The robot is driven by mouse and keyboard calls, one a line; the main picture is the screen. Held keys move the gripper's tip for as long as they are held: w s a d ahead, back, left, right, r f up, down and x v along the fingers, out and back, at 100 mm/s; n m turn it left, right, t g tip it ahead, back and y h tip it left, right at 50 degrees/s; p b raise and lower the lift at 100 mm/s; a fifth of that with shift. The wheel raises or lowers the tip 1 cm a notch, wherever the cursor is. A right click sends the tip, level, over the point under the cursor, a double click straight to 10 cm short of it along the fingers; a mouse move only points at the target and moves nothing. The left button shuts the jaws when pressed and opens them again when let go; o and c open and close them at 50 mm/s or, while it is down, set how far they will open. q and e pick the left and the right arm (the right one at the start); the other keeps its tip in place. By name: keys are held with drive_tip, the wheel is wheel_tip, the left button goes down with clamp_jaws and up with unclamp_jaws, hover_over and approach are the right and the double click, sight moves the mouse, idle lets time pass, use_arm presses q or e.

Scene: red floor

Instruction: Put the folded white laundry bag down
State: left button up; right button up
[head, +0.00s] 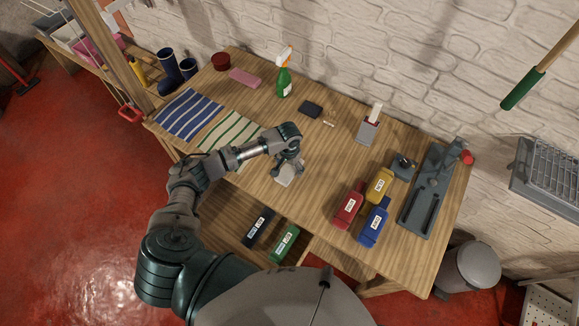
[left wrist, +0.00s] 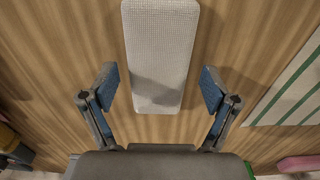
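The folded white laundry bag (left wrist: 158,60) lies flat on the wooden table in the left wrist view, a long pale textured bundle. In the head view a small part of it (head: 286,178) shows just below my left gripper (head: 290,160). In the left wrist view my left gripper (left wrist: 158,95) is open, its two fingers spread wide on either side of the near end of the bag. There is a visible gap between each finger and the bag. My right gripper is not in view.
The table (head: 310,200) holds red (head: 348,204), yellow (head: 379,186) and blue (head: 373,224) bottles to the right. A blue-striped cloth (head: 190,114) and a green-striped cloth (head: 230,136) lie left. A green spray bottle (head: 284,80) stands behind. Table around the bag is clear.

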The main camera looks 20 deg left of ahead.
sight(289, 168)
use_arm(q)
wheel_tip(289, 168, up, 12)
idle(0.6)
idle(0.5)
